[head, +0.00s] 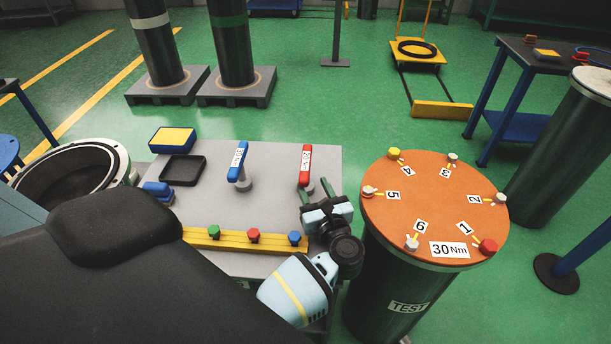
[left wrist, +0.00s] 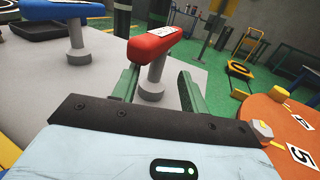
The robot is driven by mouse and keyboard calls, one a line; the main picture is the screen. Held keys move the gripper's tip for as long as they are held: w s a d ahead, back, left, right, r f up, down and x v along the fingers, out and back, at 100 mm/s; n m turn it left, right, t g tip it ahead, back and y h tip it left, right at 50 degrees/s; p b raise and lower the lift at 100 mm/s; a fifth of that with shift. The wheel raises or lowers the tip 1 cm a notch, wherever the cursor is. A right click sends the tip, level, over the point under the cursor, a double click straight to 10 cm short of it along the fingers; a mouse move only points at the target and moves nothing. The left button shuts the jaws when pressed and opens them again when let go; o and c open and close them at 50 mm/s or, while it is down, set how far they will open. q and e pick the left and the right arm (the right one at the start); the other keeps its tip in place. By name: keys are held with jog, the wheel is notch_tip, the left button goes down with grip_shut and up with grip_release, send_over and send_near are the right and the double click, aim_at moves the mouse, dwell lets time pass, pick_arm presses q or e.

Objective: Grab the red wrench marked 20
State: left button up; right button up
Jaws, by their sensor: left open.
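The red wrench (head: 305,165) rests on a short grey stand at the right of the grey table. It also shows in the left wrist view (left wrist: 157,44), raised on its grey post, with a white label on its side whose marking I cannot read clearly. My left gripper (head: 322,198) is open and empty, just on the near side of the red wrench. In the left wrist view its green fingers show on either side of the post, below the wrench head. A blue wrench (head: 238,161) stands on a similar stand to the left. My right gripper is not in view.
The grey table (head: 275,160) also carries a black tray (head: 182,170), a blue and yellow box (head: 172,139) and a yellow rail (head: 210,238) with coloured knobs. An orange-topped drum (head: 430,205) with numbered bolts stands close on the right.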

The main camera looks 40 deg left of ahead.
pick_arm(q)
jog(key=shift+x, duration=1.95)
jog(key=shift+s, duration=0.1)
grip_shut()
